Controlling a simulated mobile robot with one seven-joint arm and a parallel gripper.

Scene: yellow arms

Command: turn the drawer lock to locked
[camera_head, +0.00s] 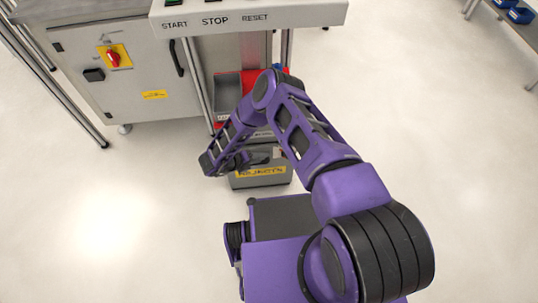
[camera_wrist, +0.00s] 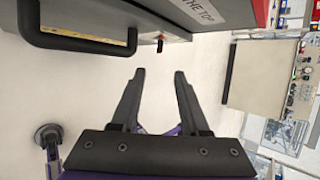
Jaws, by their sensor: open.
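My gripper (camera_wrist: 159,75) is open and empty in the wrist view, its two dark fingers spread over pale floor. Ahead of it, a small dark piece with a red-orange mark (camera_wrist: 160,42) sticks out at the lower edge of a grey panel (camera_wrist: 182,8). It may be the drawer lock; its turned position is too small to read. It lies just beyond the fingertips in the picture, with no contact visible. In the head view, my purple arm covers the area around the red and grey unit (camera_head: 228,91), and no drawer lock can be made out there.
A black bar handle (camera_wrist: 85,40) stands out left of the fingers. In the head view are a grey cabinet (camera_head: 135,90) with a red rotary switch (camera_head: 113,57), a button panel (camera_head: 248,15), and a grey box labelled rejects (camera_head: 262,180). Floor is free at left and right.

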